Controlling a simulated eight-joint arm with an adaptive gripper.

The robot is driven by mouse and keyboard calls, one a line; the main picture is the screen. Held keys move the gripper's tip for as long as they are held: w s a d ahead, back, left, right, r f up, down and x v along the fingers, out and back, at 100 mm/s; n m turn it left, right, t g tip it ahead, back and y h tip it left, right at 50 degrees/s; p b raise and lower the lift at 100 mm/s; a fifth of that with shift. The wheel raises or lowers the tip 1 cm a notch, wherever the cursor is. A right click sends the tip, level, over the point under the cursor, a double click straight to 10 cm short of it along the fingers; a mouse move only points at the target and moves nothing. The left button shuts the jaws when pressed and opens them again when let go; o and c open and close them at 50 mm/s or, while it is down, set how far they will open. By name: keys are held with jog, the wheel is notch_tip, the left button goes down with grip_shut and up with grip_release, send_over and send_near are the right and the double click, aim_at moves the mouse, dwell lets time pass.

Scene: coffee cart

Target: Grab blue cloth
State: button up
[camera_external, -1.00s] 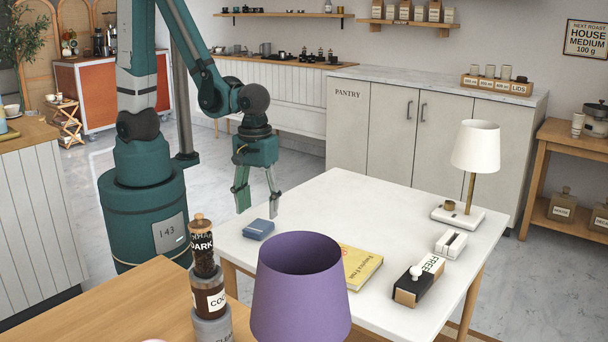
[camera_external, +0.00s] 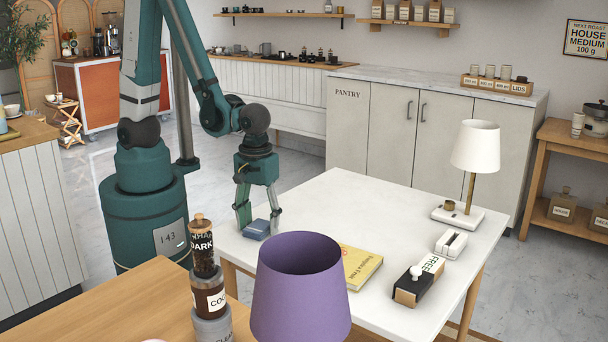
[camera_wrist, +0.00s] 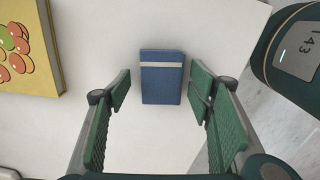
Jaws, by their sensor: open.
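The blue cloth (camera_external: 257,229) is a small folded block lying on the white table near its left corner. In the wrist view the blue cloth (camera_wrist: 162,78) is a blue rectangle with a pale band across its upper part. My gripper (camera_external: 259,226) is over it, fingers pointing down, with the fingertips close to it on either side. In the wrist view my gripper (camera_wrist: 160,92) is open, and the cloth shows between the fingertips and beyond them, with a gap on each side. Whether the fingertips are down at table level I cannot tell.
A yellow book (camera_external: 360,267) lies on the white table (camera_external: 340,210) and also shows in the wrist view (camera_wrist: 45,45). A purple lampshade (camera_external: 300,290) and stacked jars (camera_external: 208,280) stand nearer the camera. A white lamp (camera_external: 475,150) stands farther right. The table's middle is clear.

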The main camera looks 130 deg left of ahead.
aim_at(259, 225)
jog(key=c, duration=0.9)
jog(key=shift+r, duration=0.15)
jog(key=shift+r+p, duration=1.7)
jog(key=shift+r, duration=3.15)
